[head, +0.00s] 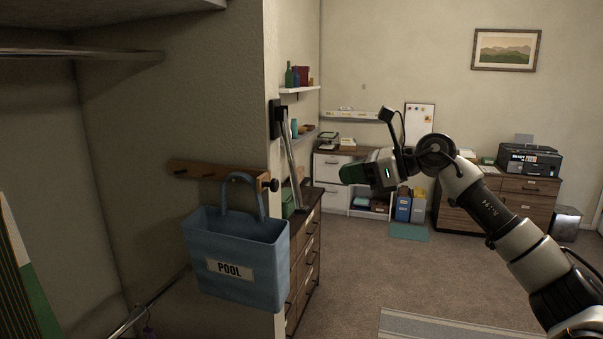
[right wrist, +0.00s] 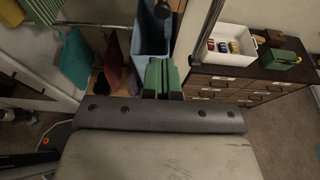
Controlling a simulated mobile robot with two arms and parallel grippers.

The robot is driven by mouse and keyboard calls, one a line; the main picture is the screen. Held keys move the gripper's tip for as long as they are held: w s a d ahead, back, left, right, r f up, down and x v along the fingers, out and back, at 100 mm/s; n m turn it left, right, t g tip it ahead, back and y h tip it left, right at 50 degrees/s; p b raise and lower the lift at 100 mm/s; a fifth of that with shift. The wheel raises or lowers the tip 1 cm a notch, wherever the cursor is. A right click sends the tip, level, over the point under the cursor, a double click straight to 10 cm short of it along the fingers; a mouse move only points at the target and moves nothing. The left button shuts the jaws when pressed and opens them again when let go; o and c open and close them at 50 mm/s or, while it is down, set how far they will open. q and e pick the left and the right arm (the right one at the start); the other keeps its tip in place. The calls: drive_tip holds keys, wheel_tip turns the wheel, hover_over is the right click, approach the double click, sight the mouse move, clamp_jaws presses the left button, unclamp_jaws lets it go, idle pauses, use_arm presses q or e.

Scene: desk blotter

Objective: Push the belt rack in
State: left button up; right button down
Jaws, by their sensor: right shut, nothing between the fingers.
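No rack in the head view is clearly marked as the belt rack. A slim silver metal bar (head: 291,160) hangs from a black mount on the wall's end, slanting down over the dresser. A second metal rail (head: 150,302) runs low in the closet at lower left, with a small dark purple thing at it. I cannot tell which is the belt rack. My right gripper (head: 350,174) has green fingertips and points left, to the right of the silver bar in the picture. Its fingers (right wrist: 162,76) are together and empty in the right wrist view. My left gripper is not in view.
A blue POOL bag (head: 237,258) hangs from a wooden peg rail (head: 212,173) by the wall's edge. A dark-topped dresser (head: 307,252) stands behind it. Hanging cloths (right wrist: 75,60) and a white bin (right wrist: 228,43) show in the right wrist view. Carpet at right is mostly clear.

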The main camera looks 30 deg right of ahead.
sight(276, 183)
drive_tip(key=p+x, duration=0.2)
drive_tip(key=x, duration=0.2)
drive_tip(key=r+p+x, duration=0.1)
drive_tip(key=p+x, duration=0.1)
drive_tip(key=x, duration=0.2)
drive_tip(key=p+x, duration=0.2)
drive_tip(key=x, duration=0.2)
drive_tip(key=shift+w+a+r, duration=0.1)
drive_tip(key=shift+w+a, duration=0.25)
drive_tip(key=shift+w+a+f+p, duration=0.25)
drive_tip(key=shift+w+a+p, duration=0.1)
drive_tip(key=shift+w+a, duration=0.1)
drive_tip(key=shift+d, duration=0.1)
